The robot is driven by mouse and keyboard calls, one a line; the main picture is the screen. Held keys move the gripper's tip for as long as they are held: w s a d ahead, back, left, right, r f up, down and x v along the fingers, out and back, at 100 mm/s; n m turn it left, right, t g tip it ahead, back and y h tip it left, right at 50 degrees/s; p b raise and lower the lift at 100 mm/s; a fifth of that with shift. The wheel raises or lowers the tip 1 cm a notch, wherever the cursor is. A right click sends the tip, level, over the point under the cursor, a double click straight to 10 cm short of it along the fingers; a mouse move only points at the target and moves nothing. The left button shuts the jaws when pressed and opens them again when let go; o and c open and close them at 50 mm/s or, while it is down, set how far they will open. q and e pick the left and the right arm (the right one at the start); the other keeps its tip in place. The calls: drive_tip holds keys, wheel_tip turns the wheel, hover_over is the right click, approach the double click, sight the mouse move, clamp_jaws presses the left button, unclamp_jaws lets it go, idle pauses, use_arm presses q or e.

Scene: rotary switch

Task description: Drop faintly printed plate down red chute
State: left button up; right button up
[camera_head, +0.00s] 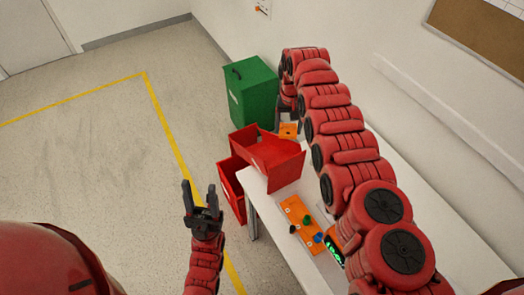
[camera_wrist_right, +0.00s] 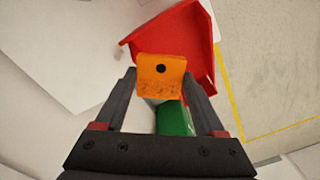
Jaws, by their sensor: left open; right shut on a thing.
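The orange plate (camera_wrist_right: 160,66) has a dark round hole and faint, speckled dark print near its lower edge. My right gripper (camera_wrist_right: 160,78) is shut on it, one finger on each side. The plate also shows in the head view (camera_head: 288,131), beyond the far edge of the red chute (camera_head: 278,150); its height is hard to judge. In the right wrist view the red chute (camera_wrist_right: 185,35) lies behind and above the plate. My left gripper (camera_head: 203,200) is open and empty, left of the table. My right arm hides part of the table.
A red bin (camera_head: 232,188) stands on the floor below the chute, and a green bin (camera_head: 253,95) stands behind. The white table (camera_head: 285,193) holds an orange panel (camera_head: 295,212) with black, green and blue knobs and a green-lit display (camera_head: 335,250). Open floor lies left.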

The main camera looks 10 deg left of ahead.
drive_tip(key=shift+a, duration=0.15)
drive_tip(key=shift+s, duration=0.1)
drive_tip(key=shift+a+p, duration=0.1)
drive_tip(key=shift+p, duration=0.2)
drive_tip(key=shift+a+p, duration=0.15)
drive_tip(key=shift+p, duration=0.2)
drive_tip(key=shift+s+a+f, duration=0.1)
drive_tip(key=shift+s+a, duration=0.1)
wheel_tip(320, 180, down, 6)
drive_tip(key=b, duration=0.5)
